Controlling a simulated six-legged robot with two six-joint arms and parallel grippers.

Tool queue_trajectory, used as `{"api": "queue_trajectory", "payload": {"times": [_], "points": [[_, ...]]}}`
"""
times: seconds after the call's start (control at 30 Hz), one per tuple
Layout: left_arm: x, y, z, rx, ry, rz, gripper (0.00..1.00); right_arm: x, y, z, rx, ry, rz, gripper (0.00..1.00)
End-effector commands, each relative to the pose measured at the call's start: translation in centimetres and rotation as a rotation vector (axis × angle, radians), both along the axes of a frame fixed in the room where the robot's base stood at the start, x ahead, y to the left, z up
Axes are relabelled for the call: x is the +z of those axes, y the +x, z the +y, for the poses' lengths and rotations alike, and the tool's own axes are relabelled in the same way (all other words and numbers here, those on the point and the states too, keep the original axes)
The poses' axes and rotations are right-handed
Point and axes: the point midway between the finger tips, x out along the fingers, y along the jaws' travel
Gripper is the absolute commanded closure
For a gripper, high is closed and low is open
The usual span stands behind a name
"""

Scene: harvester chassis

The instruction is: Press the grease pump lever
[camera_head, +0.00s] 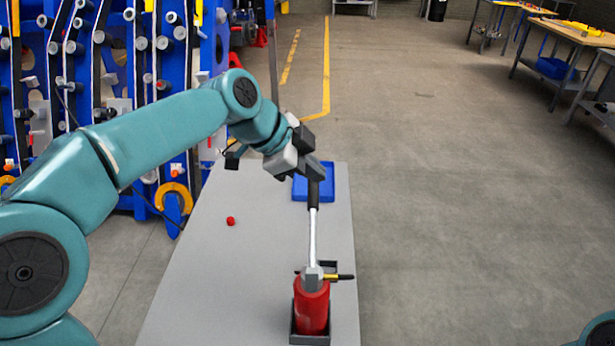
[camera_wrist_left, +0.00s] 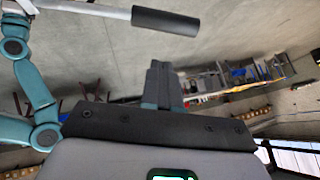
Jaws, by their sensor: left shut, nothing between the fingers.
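The grease pump is a red cylinder (camera_head: 311,308) upright in a dark holder near the front of the grey table. Its lever (camera_head: 313,235) is a silver rod that rises away from the pump head to a black grip (camera_head: 314,194). My left gripper (camera_head: 316,172) is shut and empty, at the far end of the black grip and overlapping it in the head view. In the left wrist view, the shut fingers (camera_wrist_left: 158,82) point toward the black grip (camera_wrist_left: 165,21), with a visible gap between them. My right gripper is not in view.
A blue tray (camera_head: 327,184) lies on the table (camera_head: 255,270) behind the lever's grip. A small red object (camera_head: 231,221) lies left of the lever. A blue machine frame (camera_head: 120,100) stands at the left. Open floor lies to the right, with workbenches (camera_head: 560,32) beyond.

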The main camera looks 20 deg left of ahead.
Motion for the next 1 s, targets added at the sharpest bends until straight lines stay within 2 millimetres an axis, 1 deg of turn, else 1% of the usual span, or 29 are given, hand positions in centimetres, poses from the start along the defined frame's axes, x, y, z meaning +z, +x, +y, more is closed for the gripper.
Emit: {"api": "queue_trajectory", "payload": {"times": [0.03, 0.1, 0.2, 0.3, 0.77, 0.93, 1.0], "points": [[-0.8, 0.2, 0.5, 0.003, 0.001, 0.003, 1.0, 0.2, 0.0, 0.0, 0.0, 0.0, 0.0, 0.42], [-1.8, 0.4, 0.8, 0.002, 0.0, 0.003, 1.0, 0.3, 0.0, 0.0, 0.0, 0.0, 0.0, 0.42], [-2.7, 0.7, 1.0, 0.001, 0.0, 0.002, 1.0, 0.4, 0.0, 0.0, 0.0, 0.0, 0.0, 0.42], [-3.2, 0.8, 1.2, 0.002, 0.001, 0.0, 1.0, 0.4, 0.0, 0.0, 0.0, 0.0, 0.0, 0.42], [-3.5, 0.9, 1.3, 0.002, -0.002, 0.007, 1.0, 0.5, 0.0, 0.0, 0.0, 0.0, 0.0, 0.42], [-4.0, 1.4, 1.4, 0.002, -0.017, 0.054, 1.0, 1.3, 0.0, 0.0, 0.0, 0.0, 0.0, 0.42], [-4.6, 1.7, 1.5, 0.002, -0.027, 0.09, 1.0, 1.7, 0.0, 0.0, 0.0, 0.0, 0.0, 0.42]]}}
